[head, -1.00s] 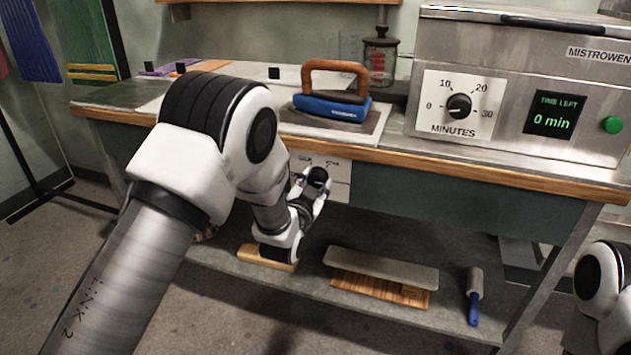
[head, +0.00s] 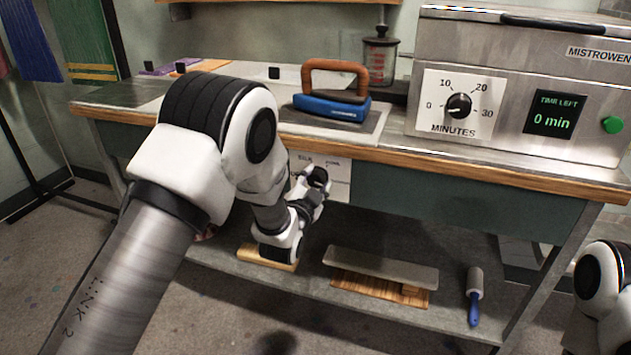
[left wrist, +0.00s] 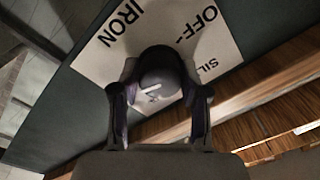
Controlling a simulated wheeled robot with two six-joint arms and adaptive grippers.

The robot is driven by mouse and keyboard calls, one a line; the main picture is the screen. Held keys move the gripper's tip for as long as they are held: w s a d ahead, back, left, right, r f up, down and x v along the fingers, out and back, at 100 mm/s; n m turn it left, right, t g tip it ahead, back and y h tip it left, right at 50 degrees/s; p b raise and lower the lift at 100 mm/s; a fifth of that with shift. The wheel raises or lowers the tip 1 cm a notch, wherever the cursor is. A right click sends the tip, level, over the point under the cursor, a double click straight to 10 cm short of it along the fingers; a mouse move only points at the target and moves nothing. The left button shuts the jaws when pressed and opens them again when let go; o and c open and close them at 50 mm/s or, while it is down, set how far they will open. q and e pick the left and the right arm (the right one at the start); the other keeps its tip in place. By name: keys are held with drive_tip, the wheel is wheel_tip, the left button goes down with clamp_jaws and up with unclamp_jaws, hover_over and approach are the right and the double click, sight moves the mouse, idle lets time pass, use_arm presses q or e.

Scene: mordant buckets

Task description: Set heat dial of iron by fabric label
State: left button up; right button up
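The heat dial (left wrist: 160,72) is a dark round knob with a pale mark on its face. It sits on a white panel (head: 340,183) under the bench edge; in the left wrist view the panel shows tilted, with IRON, OFF and part of SILK. My left gripper (head: 315,180) has its fingers on both sides of the dial and appears closed on it; exact contact is hard to see. The blue iron (head: 332,107) with a brown handle rests on the bench above. I cannot make out a fabric label. My right gripper is out of view.
A steel machine (head: 520,85) with a minutes dial and a 0 min display stands on the right of the bench. The lower shelf (head: 385,312) holds boards and a blue-handled roller (head: 474,295). A jar (head: 380,60) stands behind the iron.

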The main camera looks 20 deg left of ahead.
use_arm(q)
drive_tip(key=o, duration=0.3)
drive_tip(key=shift+w+r, duration=0.15)
drive_tip(key=shift+r, duration=0.15)
drive_tip(key=shift+f, duration=0.2)
drive_tip(key=shift+s, duration=0.2)
drive_tip(key=s, duration=1.1)
drive_tip(key=shift+s+a+f, duration=0.1)
drive_tip(key=shift+s, duration=0.2)
